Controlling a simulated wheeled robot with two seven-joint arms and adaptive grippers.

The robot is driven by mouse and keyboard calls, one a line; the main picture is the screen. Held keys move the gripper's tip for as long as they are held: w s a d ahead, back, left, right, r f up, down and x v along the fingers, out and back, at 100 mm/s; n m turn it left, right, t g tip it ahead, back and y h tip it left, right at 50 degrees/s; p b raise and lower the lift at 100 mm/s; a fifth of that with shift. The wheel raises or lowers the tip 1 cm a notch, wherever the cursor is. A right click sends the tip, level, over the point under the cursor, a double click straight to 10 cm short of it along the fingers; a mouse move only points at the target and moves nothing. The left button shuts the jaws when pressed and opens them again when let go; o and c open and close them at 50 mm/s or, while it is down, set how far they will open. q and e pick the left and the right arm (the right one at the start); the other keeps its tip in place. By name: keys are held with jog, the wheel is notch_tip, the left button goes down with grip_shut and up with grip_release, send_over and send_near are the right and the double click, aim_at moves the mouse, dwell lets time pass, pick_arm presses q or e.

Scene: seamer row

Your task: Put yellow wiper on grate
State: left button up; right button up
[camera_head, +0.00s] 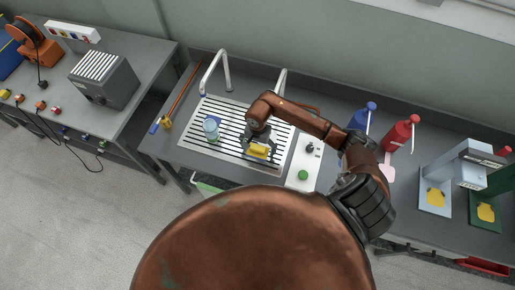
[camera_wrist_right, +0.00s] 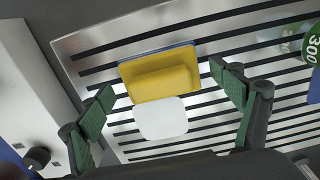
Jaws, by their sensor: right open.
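The yellow wiper (camera_head: 259,150) lies on the slotted metal grate (camera_head: 228,111), near its front right part. In the right wrist view the wiper (camera_wrist_right: 160,75) is a yellow block with a blue edge and a white rounded piece at its near side. It looks flat against the grate (camera_wrist_right: 225,45). My right gripper (camera_head: 257,141) is over the wiper, partly covering it in the head view. Its green-padded fingers are spread apart, one at each side of the wiper, with visible gaps. My left gripper is not in view.
A clear bluish cup (camera_head: 211,128) stands on the grate's left part. A white panel with a knob and green button (camera_head: 303,174) is right of the grate. Blue (camera_head: 362,116) and red (camera_head: 402,134) bottles stand farther right. Two metal arches (camera_head: 222,68) rise behind the grate.

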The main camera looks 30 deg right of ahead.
aim_at(258, 148)
jog(key=shift+r, duration=0.3)
notch_tip(258, 148, up, 12)
jog(key=b, duration=0.1)
jog(key=shift+f, duration=0.15)
dwell(1.4)
